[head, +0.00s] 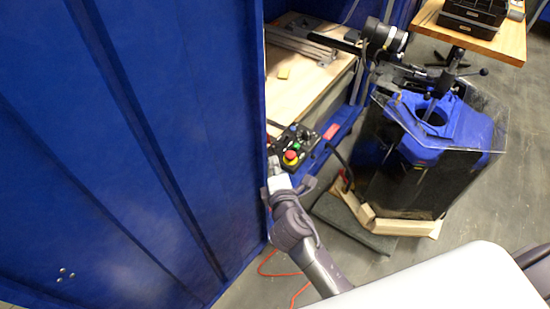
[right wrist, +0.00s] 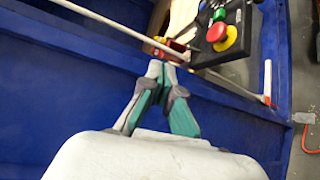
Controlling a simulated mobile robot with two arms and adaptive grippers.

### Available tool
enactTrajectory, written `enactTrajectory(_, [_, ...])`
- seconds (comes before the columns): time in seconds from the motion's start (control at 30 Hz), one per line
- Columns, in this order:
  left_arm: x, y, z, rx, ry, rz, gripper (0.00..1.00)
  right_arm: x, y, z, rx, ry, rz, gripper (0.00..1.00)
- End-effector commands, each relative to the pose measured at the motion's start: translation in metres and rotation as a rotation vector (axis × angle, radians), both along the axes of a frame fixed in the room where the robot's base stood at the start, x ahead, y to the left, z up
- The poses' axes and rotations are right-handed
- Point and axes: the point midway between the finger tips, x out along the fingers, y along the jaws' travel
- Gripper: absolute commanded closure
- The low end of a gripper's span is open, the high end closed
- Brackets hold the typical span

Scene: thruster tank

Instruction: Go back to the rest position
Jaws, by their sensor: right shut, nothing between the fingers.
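My right gripper (head: 277,180) is at the end of the grey arm that rises from the bottom middle of the head view. It is just below the control box (head: 298,145), which has a red button on a yellow base. In the right wrist view my right gripper (right wrist: 158,70) has its fingertips together with nothing between them. The red button (right wrist: 217,33) shows above and right of the fingertips there; whether the fingers touch the box cannot be told. My left gripper is not in view.
A blue wall panel (head: 130,150) fills the left. A wooden worktop (head: 305,85) lies behind the control box. An orange cable (head: 268,262) lies on the floor. Grey floor is open at far right.

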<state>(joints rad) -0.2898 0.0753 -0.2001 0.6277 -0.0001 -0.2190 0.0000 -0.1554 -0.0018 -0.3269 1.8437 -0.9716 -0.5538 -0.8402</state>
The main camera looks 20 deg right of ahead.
Motion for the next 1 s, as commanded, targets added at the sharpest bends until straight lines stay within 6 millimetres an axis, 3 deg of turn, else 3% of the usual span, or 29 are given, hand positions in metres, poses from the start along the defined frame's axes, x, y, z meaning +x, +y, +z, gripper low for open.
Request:
enactTrajectory(0.2, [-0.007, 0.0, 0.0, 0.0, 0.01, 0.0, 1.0, -0.01, 0.003, 0.007, 0.0, 0.001, 0.0, 1.0])
enactTrajectory(0.77, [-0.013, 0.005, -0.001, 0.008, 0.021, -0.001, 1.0, -0.01, 0.004, 0.002, 0.008, 0.01, 0.001, 1.0])
enactTrajectory(0.87, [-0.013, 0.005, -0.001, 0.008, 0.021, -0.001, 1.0, -0.013, 0.005, -0.026, 0.049, 0.06, 0.005, 1.0])
enactTrajectory(0.97, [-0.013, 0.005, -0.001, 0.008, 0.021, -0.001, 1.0, -0.024, 0.006, -0.082, 0.143, 0.163, 0.001, 1.0])
enactTrajectory(1.0, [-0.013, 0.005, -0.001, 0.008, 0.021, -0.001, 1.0, -0.032, 0.007, -0.109, 0.194, 0.214, -0.006, 1.0])
